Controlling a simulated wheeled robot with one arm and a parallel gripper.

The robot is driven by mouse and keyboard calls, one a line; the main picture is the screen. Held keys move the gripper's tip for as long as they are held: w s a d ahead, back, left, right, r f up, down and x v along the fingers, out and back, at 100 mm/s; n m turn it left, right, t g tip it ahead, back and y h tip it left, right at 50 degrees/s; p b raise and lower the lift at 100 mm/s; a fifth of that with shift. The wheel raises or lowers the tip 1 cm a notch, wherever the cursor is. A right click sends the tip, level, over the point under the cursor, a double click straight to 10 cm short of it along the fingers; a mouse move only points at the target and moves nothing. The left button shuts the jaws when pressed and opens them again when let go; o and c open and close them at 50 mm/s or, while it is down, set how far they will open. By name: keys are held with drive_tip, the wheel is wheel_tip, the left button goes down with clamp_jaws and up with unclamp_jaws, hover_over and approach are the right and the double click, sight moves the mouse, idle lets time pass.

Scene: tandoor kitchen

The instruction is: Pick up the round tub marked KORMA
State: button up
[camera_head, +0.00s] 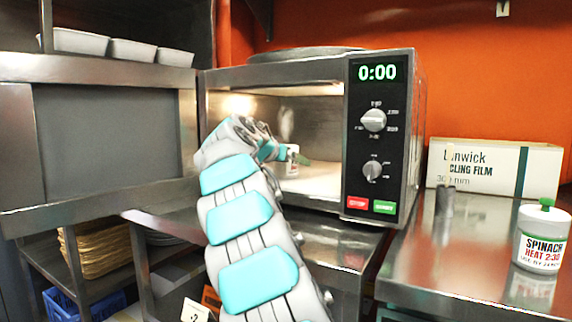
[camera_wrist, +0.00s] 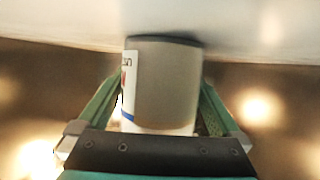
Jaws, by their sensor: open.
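A round white tub (camera_head: 292,160) with a partly seen red-marked label stands inside the open microwave (camera_head: 384,140). In the wrist view the tub (camera_wrist: 168,85) shows a shaded side and a sliver of label with red and blue; its name cannot be read. My gripper (camera_wrist: 157,98) is open, with one green finger on each side of the tub. I cannot tell whether either finger touches it. In the head view my arm reaches into the microwave and hides part of the gripper (camera_head: 287,156) and tub.
The microwave door (camera_head: 110,135) is swung open to the left. A tub marked SPINACH (camera_head: 541,240) stands on the steel counter (camera_head: 430,270) at right, with a cling film box (camera_head: 480,168) behind. The microwave walls and ceiling closely surround my gripper.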

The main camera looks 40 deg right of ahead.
drive_tip(key=shift+d, duration=0.2)
clamp_jaws()
idle(0.7)
drive_tip(key=shift+w+r, duration=0.1)
